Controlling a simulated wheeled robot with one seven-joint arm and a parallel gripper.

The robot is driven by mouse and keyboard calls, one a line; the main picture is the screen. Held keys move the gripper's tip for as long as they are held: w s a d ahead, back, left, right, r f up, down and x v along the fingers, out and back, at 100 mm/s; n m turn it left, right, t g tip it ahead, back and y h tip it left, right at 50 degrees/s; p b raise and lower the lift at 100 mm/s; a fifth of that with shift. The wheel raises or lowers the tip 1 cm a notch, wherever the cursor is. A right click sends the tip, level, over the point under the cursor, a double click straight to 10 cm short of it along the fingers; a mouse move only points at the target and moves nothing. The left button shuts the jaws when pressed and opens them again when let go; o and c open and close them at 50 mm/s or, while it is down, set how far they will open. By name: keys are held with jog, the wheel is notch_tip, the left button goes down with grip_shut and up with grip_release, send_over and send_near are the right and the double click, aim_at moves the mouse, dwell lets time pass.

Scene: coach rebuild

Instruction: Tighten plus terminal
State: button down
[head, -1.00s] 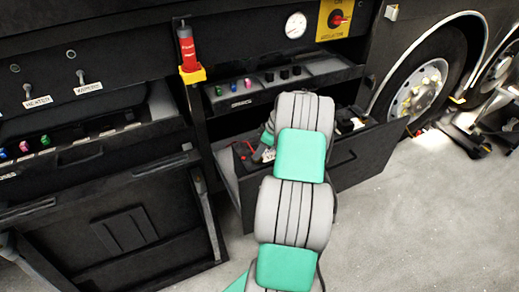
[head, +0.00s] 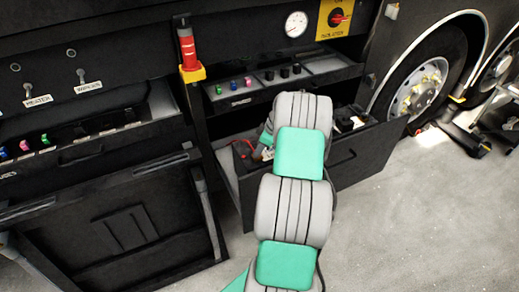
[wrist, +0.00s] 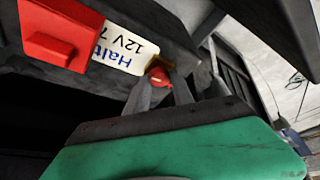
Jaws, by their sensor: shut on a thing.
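In the wrist view, the battery (wrist: 190,57) is a dark case with a white label reading "12V 7". A small round red knob (wrist: 158,75), which looks like the plus terminal, sits at its edge. My gripper (wrist: 161,84) has its two grey fingers either side of the red knob and is shut on it. A square red block (wrist: 60,32) lies to the upper left. In the head view, my arm reaches into the open drawer (head: 345,160); my fingertips and most of the battery are hidden there.
A red and yellow handle (head: 188,50) stands up left of the drawer. A shelf with coloured plugs (head: 233,86) is just above it. A hinged panel (head: 125,230) hangs at left.

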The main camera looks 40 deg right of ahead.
jog(key=shift+m, duration=0.3)
jog(key=m+h+b, duration=0.1)
jog(key=m, duration=0.1)
jog(key=m+b, duration=0.2)
jog(key=shift+a+f+t+h, duration=0.1)
jog(key=shift+a+t+h, duration=0.05)
jog(key=shift+t+h, duration=0.2)
jog(key=m+h+b, duration=0.2)
jog(key=m, duration=0.2)
jog(key=shift+a+m, duration=0.15)
jog(key=shift+m, duration=0.15)
jog(key=m+b, duration=0.1)
jog(key=m, duration=0.1)
jog(key=m+g+h+b, duration=0.1)
jog(key=m, duration=0.1)
jog(key=shift+w+a+m+h, duration=0.1)
jog(key=shift+a+m+h, duration=0.05)
jog(key=shift+m+h, duration=0.15)
jog(key=shift+w+m+g+h+b, duration=0.1)
jog(key=shift+m+g+h+b, duration=0.5)
jog(key=shift+m, duration=1.5)
jog(key=c, duration=1.1)
grip_release()
jog(key=shift+a, duration=0.1)
jog(key=v, duration=0.8)
